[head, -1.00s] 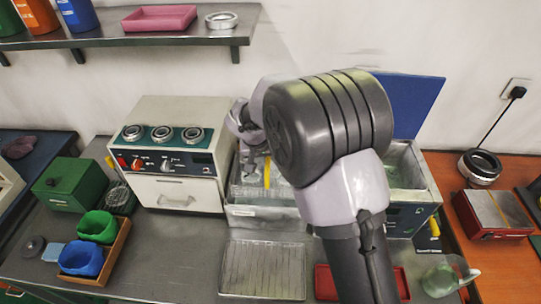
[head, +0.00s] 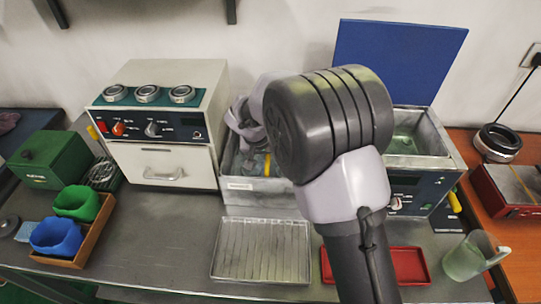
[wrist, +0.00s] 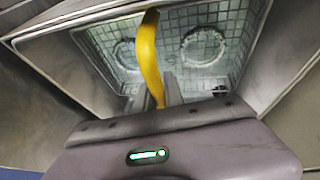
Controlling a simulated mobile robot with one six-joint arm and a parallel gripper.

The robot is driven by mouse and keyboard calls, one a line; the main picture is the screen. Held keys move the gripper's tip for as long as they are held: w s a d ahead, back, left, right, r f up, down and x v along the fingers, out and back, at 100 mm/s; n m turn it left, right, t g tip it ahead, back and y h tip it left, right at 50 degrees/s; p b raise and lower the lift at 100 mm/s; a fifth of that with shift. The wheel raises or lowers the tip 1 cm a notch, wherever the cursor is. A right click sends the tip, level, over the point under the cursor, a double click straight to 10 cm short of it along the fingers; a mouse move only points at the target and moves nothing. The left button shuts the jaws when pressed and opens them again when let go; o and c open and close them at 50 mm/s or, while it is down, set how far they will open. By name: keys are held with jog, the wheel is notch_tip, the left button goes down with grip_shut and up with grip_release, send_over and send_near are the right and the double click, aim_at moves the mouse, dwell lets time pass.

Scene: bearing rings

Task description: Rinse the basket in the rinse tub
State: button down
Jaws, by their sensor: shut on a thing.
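The rinse tub (head: 266,190) is the metal tub with a white label, right of the white machine. My gripper reaches down into it in the head view; my arm hides the fingers and most of the inside. In the wrist view, my gripper (wrist: 167,90) is shut on the yellow handle of the basket (wrist: 148,55). The wire mesh basket (wrist: 155,32) is inside the metal tub walls, below the fingers. Two bearing rings show in it, a left ring (wrist: 125,53) and a right ring (wrist: 204,46). Whether the basket touches the tub floor cannot be told.
A second tub with a raised blue lid (head: 398,62) stands right, partly behind my arm. In front lie a ribbed metal tray (head: 262,250) and a red tray (head: 405,266). A glass jug (head: 470,257) is front right. The white machine (head: 160,120) holds several rings.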

jog(key=shift+r, duration=0.2)
jog(key=shift+r+p, duration=0.9)
jog(key=shift+r, duration=0.6)
jog(key=shift+f, duration=0.1)
notch_tip(320, 180, down, 3)
jog(key=b, duration=0.3)
jog(key=shift+f, duration=0.1)
jog(key=shift+r, duration=0.2)
jog(key=shift+r+p, duration=0.75)
jog(key=shift+r, duration=0.75)
